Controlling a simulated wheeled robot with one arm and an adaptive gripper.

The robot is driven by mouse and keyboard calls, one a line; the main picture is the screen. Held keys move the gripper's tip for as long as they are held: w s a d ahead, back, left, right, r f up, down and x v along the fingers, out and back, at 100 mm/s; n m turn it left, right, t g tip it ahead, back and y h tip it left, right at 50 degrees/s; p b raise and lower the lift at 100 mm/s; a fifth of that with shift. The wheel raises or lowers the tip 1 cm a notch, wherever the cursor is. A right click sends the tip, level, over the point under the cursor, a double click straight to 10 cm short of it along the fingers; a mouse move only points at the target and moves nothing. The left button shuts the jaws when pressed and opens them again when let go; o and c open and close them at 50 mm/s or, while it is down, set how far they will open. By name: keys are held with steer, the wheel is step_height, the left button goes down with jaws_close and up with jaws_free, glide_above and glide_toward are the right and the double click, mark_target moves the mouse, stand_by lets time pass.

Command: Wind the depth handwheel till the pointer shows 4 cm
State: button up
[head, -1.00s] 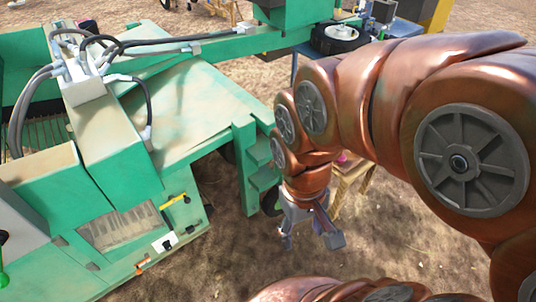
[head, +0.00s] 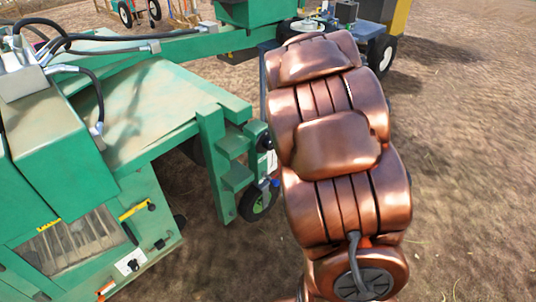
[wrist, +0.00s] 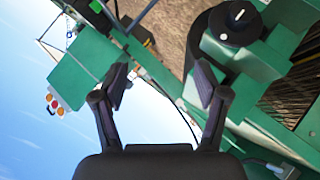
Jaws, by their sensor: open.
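My gripper (wrist: 160,88) is open and empty in the wrist view, its two dark fingers spread apart. In the head view my arm hides it. A black round knob (wrist: 236,24) with a white mark sits on green metal at the upper right of the wrist view, apart from the fingers; I cannot tell whether it is the depth handwheel. In the head view a yellow strip (head: 134,211) with a dark end piece lies on the machine's green side. It may be a scale, but no pointer reading is legible.
The green machine (head: 150,110) fills the left of the head view. A stepped green bracket (head: 232,160) and a small wheel (head: 256,204) stand beside my arm. A white plate with a black knob (head: 132,263) is low on the machine. Bare soil (head: 470,180) lies open at right.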

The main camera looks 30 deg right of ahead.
steer(key=w+d+f+n+t+y+b, duration=0.2)
steer(key=w+f+n+t+y+b, duration=0.25)
steer(key=f, duration=0.65)
steer(key=n+t+y+b, duration=0.2)
steer(key=y+b, duration=0.3)
steer(key=b, duration=0.2)
glide_toward(272, 145)
steer(key=shift+h, duration=0.25)
steer(key=x, duration=0.4)
steer(key=shift+w+d+f, duration=0.2)
steer(key=shift+w, duration=0.05)
steer(key=shift+s+a+f+n+t, duration=0.2)
steer(key=shift+a+n+t, duration=0.1)
steer(key=shift+t, duration=0.15)
steer(key=shift+w+a+r+b, duration=0.1)
steer(key=shift+w+a+b, duration=0.15)
steer(key=shift+w, duration=1)
steer(key=shift+w+a+f+b, duration=0.1)
steer(key=shift+w+a+b, duration=0.2)
steer(key=shift+w, duration=0.95)
steer(key=shift+w+a+r+b, duration=0.1)
steer(key=shift+w+a, duration=0.25)
steer(key=shift+w, duration=0.9)
steer(key=c, duration=1.2)
